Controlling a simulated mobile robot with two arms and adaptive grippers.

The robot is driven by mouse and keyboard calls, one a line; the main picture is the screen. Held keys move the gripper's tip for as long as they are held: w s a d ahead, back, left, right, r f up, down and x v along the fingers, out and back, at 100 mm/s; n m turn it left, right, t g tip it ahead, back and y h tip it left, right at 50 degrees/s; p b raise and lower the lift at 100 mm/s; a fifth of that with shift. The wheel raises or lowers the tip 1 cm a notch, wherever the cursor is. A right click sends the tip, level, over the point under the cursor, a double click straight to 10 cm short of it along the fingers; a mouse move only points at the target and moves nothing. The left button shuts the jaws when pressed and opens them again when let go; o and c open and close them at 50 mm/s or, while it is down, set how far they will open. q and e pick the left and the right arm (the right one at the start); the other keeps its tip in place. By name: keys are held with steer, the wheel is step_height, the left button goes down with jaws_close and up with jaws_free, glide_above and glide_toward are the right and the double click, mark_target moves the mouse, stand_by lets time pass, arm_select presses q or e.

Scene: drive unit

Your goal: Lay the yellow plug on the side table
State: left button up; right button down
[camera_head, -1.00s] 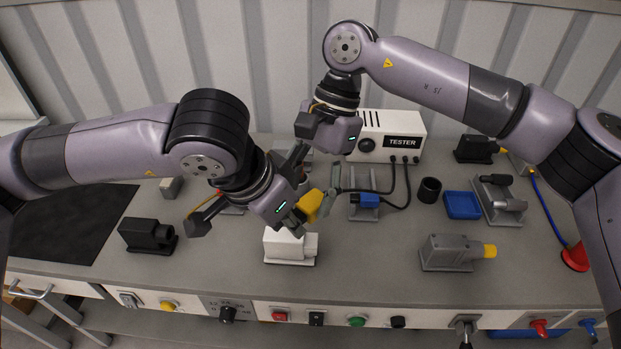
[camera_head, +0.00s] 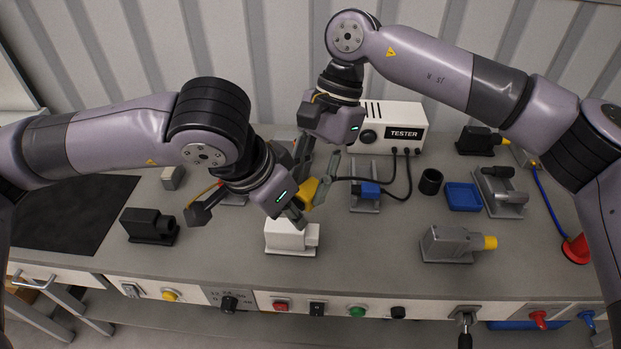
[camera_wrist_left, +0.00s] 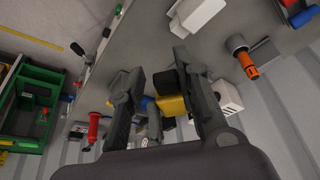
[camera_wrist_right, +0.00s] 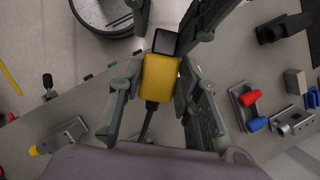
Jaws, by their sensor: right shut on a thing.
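The yellow plug (camera_head: 309,191), a yellow block with a dark end and a black cable, is in the air above the bench, behind a white block. My right gripper (camera_wrist_right: 158,72) is shut on the yellow plug (camera_wrist_right: 158,80), one finger on each side. My left gripper (camera_wrist_left: 156,66) is open, its fingers apart near the plug's dark end; it also shows in the head view (camera_head: 298,205). The plug (camera_wrist_left: 172,104) appears beyond its fingers in the left wrist view. Whether a left finger touches the plug I cannot tell. I cannot make out the side table clearly.
A white block (camera_head: 290,236) stands just below the grippers. The tester (camera_head: 404,135) with black cables stands behind right. A black block (camera_head: 149,226), a grey block with a yellow end (camera_head: 450,244) and a blue tray (camera_head: 463,196) stand around. A dark mat (camera_head: 75,215) lies clear at left.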

arm_select(q)
steer(key=o, duration=0.5)
steer(key=shift+s+d+r, duration=0.1)
steer(key=shift+d, duration=0.15)
steer(key=shift+a, duration=0.1)
